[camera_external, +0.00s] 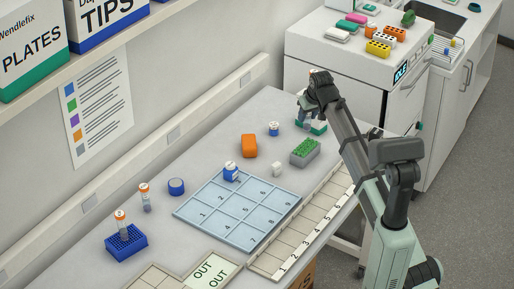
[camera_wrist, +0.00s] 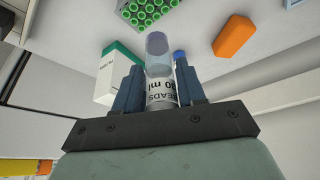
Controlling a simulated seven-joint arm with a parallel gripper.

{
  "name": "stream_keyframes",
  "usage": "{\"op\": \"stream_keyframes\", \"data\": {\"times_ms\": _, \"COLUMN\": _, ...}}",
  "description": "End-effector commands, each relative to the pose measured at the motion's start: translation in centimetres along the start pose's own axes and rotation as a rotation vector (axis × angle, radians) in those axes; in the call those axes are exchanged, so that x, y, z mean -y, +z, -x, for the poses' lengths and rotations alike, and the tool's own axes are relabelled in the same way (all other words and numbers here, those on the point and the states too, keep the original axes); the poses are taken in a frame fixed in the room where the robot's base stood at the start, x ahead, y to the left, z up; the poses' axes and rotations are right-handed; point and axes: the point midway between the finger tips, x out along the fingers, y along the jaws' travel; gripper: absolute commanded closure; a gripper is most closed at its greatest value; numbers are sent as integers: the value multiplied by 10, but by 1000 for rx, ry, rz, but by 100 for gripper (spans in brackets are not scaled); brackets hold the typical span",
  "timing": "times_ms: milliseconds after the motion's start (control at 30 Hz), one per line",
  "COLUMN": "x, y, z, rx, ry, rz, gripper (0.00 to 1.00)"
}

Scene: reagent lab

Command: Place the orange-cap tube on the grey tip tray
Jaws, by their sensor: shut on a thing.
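The grey tip tray (camera_external: 304,155) is a grey box of green tips right of centre on the bench; its green tips also show at the top of the wrist view (camera_wrist: 150,10). My gripper (camera_external: 309,116) is at the bench's far end, above and behind the tray. In the wrist view my gripper (camera_wrist: 160,90) is shut on a clear tube (camera_wrist: 162,90) with a white label reading "BEADS" and "20 ml". Its cap is hidden there, so I cannot tell its colour. One orange-cap tube (camera_external: 122,225) stands in a blue rack; another (camera_external: 145,198) stands on the bench.
A white and green box (camera_external: 318,127) is just below my gripper. A blue-capped bottle (camera_external: 274,129), an orange block (camera_external: 249,146) and a small white block (camera_external: 277,169) stand near the tray. A numbered blue grid mat (camera_external: 235,215) lies in front, with a blue-white bottle (camera_external: 230,171) on it.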

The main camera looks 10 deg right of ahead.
Motion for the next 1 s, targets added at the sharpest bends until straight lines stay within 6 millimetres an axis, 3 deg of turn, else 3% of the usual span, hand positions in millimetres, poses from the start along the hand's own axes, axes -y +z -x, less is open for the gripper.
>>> {"op": "stream_keyframes", "data": {"times_ms": 200, "x": 0, "y": 15, "z": -33, "rx": 1, "ry": 0, "rz": 0, "gripper": 88}}
{"op": "stream_keyframes", "data": {"times_ms": 700, "x": 0, "y": 33, "z": -77, "rx": 0, "ry": 0, "rz": 0, "gripper": 88}}
{"op": "stream_keyframes", "data": {"times_ms": 1000, "x": 0, "y": 33, "z": -80, "rx": -1, "ry": 1, "rz": 0, "gripper": 88}}
